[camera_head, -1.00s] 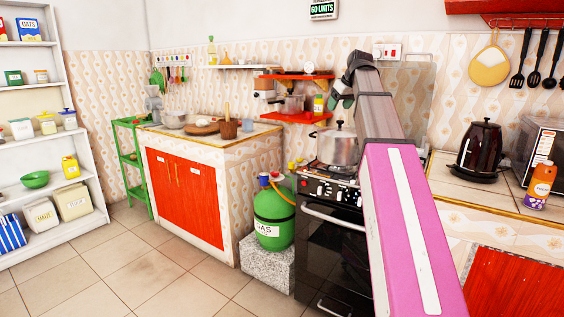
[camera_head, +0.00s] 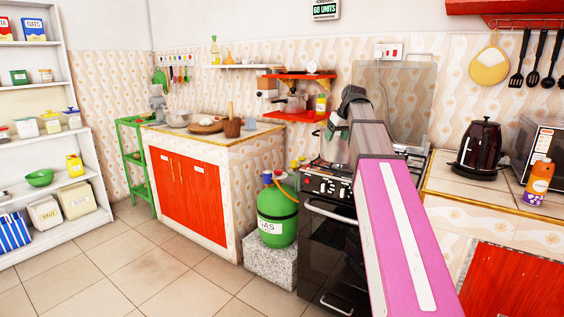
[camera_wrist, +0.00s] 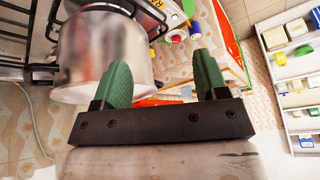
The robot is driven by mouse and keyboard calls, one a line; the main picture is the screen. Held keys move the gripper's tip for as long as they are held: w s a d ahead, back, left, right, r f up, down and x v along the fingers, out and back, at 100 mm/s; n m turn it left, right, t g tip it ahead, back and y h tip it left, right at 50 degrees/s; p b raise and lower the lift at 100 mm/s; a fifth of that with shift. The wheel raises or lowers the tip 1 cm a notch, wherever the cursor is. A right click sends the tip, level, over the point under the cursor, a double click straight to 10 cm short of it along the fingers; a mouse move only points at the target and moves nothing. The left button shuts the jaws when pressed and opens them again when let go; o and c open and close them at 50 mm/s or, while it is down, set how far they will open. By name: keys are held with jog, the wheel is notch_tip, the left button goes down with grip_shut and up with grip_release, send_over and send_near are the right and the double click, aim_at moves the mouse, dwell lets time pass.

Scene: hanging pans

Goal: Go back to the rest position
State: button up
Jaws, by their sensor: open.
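My gripper (camera_head: 336,128) is over the stove, at the far end of my raised pink and grey arm. In the wrist view, my gripper (camera_wrist: 161,66) has its two green fingers wide apart with nothing between them. A shiny metal pot (camera_wrist: 100,45) is close beside the left finger; whether they touch is unclear.
The stove (camera_head: 330,225) stands beside a green gas bottle (camera_head: 277,212) on a stone block. Red shelves (camera_head: 300,116) hang behind my gripper. A black kettle (camera_head: 480,148) stands on the right counter. Floor at the left is open.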

jog(key=s+f+m+g, duration=0.1)
jog(key=s+f, duration=0.7)
jog(key=f, duration=0.7)
jog(key=s+a+f+m+g+h, duration=0.1)
jog(key=s+f, duration=0.7)
jog(key=f, duration=0.8)
jog(key=s+a+f+m+g+h, duration=0.1)
jog(key=s+f+m+g, duration=0.1)
jog(key=s+f, duration=0.7)
notch_tip(320, 180, down, 6)
jog(key=shift+f+m, duration=0.25)
jog(key=shift+m, duration=0.15)
jog(key=shift+s+a, duration=0.1)
jog(key=shift+c, duration=0.3)
